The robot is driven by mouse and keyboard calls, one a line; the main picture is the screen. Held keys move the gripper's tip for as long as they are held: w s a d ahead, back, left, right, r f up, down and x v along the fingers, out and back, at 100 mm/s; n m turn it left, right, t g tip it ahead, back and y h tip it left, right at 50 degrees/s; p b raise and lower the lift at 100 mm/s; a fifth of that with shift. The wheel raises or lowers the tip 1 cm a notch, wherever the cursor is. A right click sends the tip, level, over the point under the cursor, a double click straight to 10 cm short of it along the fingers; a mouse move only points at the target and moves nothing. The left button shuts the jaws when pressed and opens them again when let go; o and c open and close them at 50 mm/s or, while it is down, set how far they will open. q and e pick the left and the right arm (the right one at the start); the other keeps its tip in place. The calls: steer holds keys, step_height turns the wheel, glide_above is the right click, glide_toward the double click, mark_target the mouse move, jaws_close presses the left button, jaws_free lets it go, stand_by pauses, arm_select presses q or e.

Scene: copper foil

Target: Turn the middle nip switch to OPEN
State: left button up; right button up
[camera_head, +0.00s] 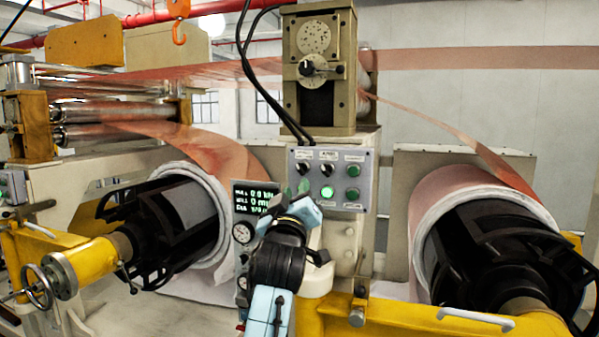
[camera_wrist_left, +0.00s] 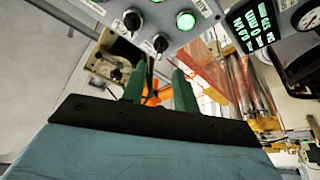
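A grey control panel (camera_head: 368,205) stands below the tall stand. Its top row has a left black knob (camera_head: 302,169), a middle black switch (camera_head: 327,170) and a green button (camera_head: 352,170). The middle switch appears in the left wrist view (camera_wrist_left: 132,19), beside the left knob (camera_wrist_left: 160,42). Labels and pointer setting are too small to read. My left gripper (camera_head: 296,190) is in front of the panel's lower left, below and left of the middle switch. Its two green fingers (camera_wrist_left: 158,90) stand apart, with nothing visibly held. My right gripper is out of view.
A lit green button (camera_head: 327,192) sits below the middle switch. A digital display (camera_head: 256,196) and round gauge (camera_head: 242,233) are left of the panel. Large black roll cores (camera_head: 180,222) stand at both sides. Black cables (camera_head: 262,90) hang above the panel.

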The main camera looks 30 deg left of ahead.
mark_target(300, 171)
arm_select(q)
steer(key=p+x, duration=0.1)
steer(key=x, duration=0.7)
steer(key=shift+w+a, duration=0.1)
steer(key=shift+w, duration=0.05)
steer(key=c, duration=0.6)
